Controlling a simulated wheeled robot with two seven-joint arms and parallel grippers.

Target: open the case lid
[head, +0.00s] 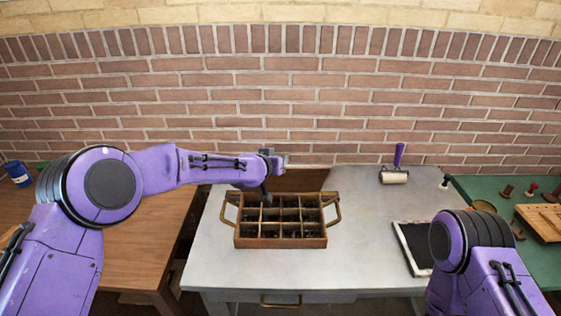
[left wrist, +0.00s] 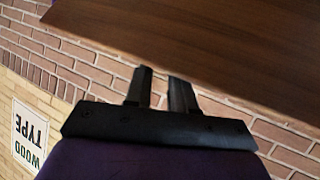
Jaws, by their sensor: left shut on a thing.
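The wooden case (head: 280,242) stands on the grey table, its divided inside showing from above with dark pieces in several compartments. Its brown lid (head: 308,181) is raised at the back of the case, partly hidden by my left arm; its exact angle is hard to tell. In the left wrist view the lid (left wrist: 215,45) is a broad wooden panel. My left gripper (head: 265,194) is at the lid's left part; its dark fingers (left wrist: 163,85) are shut on the lid's edge. My right arm is at the lower right, with its gripper out of view.
A roller with a purple handle (head: 396,177) lies at the back right of the grey table (head: 350,215). A dark, light-rimmed tray (head: 404,252) lies beside my right arm. A brick wall (head: 300,120) stands behind. The grey table is clear around the case.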

